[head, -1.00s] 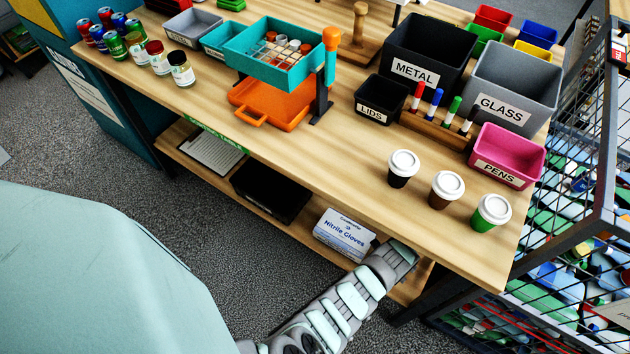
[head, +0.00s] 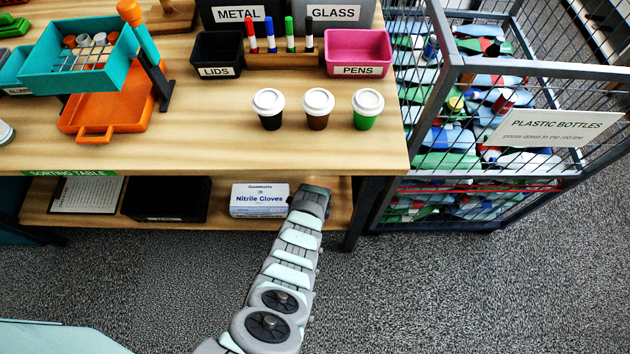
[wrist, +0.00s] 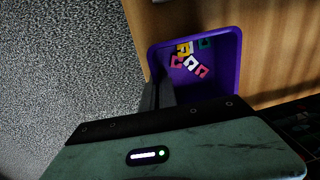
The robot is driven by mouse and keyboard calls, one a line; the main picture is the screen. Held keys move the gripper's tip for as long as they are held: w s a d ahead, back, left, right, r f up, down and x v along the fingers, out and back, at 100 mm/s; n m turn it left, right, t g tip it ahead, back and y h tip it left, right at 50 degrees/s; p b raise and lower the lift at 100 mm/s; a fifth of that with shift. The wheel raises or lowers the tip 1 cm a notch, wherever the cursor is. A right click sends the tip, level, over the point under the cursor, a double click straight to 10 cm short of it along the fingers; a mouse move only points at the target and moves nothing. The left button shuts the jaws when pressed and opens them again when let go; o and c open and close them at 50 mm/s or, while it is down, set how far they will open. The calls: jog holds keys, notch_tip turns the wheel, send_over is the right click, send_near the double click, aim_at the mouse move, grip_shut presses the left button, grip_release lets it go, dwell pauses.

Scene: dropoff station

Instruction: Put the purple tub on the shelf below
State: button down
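The purple tub (wrist: 234,60) shows in the wrist view, with several small pink, yellow, white and green tags inside. It is over the wooden lower shelf (wrist: 272,20); I cannot tell whether it touches the wood. My gripper (wrist: 162,85) is at the tub's left wall, its dark fingers close together and seemingly pinching that wall. In the head view my arm reaches under the tabletop's front edge to the shelf (head: 228,221), right of the glove box. The tub and fingertips are hidden there.
The nitrile gloves box (head: 259,200) is close left of my arm. A black bin (head: 166,199) and a paper sheet (head: 88,194) lie farther left. A table leg (head: 358,215) stands to the right. The tabletop (head: 225,150) overhangs the shelf; three lidded cups stand on it.

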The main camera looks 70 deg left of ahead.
jog(key=shift+f, duration=0.6)
jog(key=shift+f+b, duration=0.25)
jog(key=shift+b, duration=0.05)
jog(key=c, duration=1.7)
grip_release()
jog(key=shift+r, duration=0.1)
jog(key=r+p, duration=0.1)
jog(key=r, duration=0.3)
jog(key=r+p, duration=0.2)
jog(key=r, duration=0.2)
jog(key=d+r+p, duration=0.1)
jog(key=r+p, duration=0.1)
jog(key=r, duration=0.2)
jog(key=shift+s+r, duration=0.15)
jog(key=shift+s, duration=0.05)
